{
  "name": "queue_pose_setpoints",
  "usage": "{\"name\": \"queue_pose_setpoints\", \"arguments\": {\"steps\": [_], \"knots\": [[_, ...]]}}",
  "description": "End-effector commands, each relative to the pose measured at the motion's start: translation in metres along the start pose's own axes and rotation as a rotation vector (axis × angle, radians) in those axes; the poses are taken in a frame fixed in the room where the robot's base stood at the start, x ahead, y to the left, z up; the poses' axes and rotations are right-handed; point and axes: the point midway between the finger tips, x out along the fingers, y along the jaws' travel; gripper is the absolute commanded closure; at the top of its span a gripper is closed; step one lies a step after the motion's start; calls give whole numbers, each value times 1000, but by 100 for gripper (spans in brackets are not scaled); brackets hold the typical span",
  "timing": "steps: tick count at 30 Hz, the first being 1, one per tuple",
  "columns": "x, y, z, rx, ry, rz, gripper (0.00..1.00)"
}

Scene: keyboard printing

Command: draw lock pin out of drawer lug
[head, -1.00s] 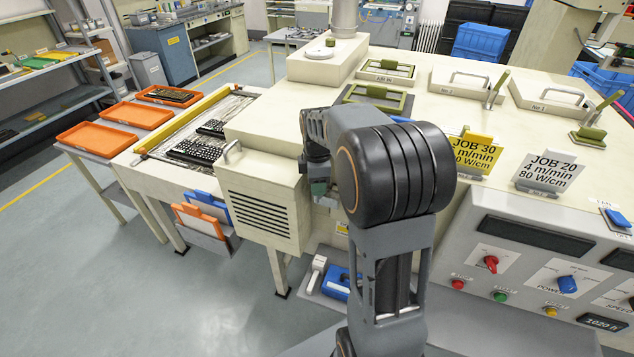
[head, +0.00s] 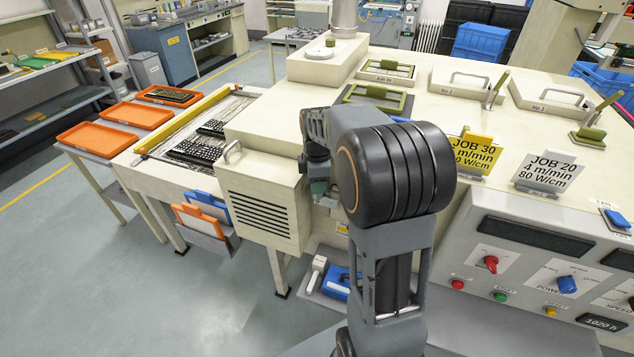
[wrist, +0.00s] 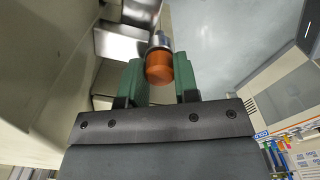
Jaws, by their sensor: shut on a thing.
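In the wrist view my gripper (wrist: 160,62) has its two green fingers on either side of the orange knob of the lock pin (wrist: 159,68), shut on it. A round metal collar sits just beyond the knob, in front of a shiny metal bracket (wrist: 122,40) that looks like the drawer lug. How far the pin sits in the lug cannot be told. In the head view my gripper (head: 319,187) is beside the right side of the louvred cream housing (head: 262,205). The pin and lug are hidden there behind my arm.
A cream machine wall (wrist: 45,70) stands close at the left in the wrist view. The control panel (head: 545,265) lies right of my arm in the head view. A blue case (head: 337,283) sits low under the machine. Floor at the left is open.

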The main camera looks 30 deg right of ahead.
Motion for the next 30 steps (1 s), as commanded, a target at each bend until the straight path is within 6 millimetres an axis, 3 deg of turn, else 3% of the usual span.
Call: {"name": "queue_pose_setpoints", "arguments": {"steps": [30], "knots": [[-53, 0, 0, 0, 0, 1, 100]]}}
